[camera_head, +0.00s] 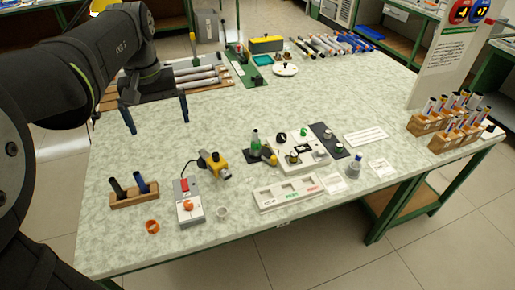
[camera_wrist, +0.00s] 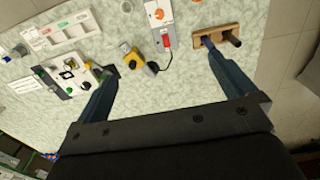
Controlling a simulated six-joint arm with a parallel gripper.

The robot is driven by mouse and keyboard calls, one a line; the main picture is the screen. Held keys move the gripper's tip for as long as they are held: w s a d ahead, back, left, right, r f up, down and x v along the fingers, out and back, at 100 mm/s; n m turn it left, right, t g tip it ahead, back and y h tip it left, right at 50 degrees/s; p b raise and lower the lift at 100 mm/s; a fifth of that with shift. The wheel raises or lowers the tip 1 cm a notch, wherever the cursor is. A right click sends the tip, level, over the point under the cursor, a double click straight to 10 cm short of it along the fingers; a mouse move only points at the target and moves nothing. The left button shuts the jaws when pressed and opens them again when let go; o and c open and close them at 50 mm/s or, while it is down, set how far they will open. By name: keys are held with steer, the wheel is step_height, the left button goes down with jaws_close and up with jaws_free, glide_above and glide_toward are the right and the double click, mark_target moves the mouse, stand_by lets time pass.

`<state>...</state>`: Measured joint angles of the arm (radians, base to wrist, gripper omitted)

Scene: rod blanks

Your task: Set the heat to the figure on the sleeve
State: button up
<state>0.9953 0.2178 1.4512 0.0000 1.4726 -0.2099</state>
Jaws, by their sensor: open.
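A grey control box (camera_head: 190,212) with a red switch (camera_head: 184,185) and an orange knob (camera_head: 188,205) stands at the table's front left. It also shows at the top of the wrist view (camera_wrist: 154,28), with its orange knob (camera_wrist: 158,14). The dial marks are too small to read. A yellow tool (camera_head: 214,165) lies behind it, and a dark cable runs between them in the wrist view. No sleeve figure is legible, and I cannot tell which piece is the sleeve. My gripper (camera_head: 158,127) is open and empty above the table, behind the box.
A wooden holder (camera_head: 134,199) with two dark rods stands left of the box. An orange ring (camera_head: 152,226) and a pale ring (camera_head: 222,212) lie nearby. A knobbed panel (camera_head: 305,152) and white tray (camera_head: 287,194) lie right. The table beneath my gripper is clear.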

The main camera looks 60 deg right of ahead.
mark_target(188, 203)
steer(key=shift+c, duration=0.4)
steer(key=c, duration=0.7)
step_height(188, 203, down, 16)
steer(key=shift+r, duration=0.1)
steer(key=c, duration=0.4)
steer(key=shift+o, duration=0.2)
step_height(188, 203, down, 17)
steer(key=shift+f, duration=0.2)
steer(key=c, duration=1)
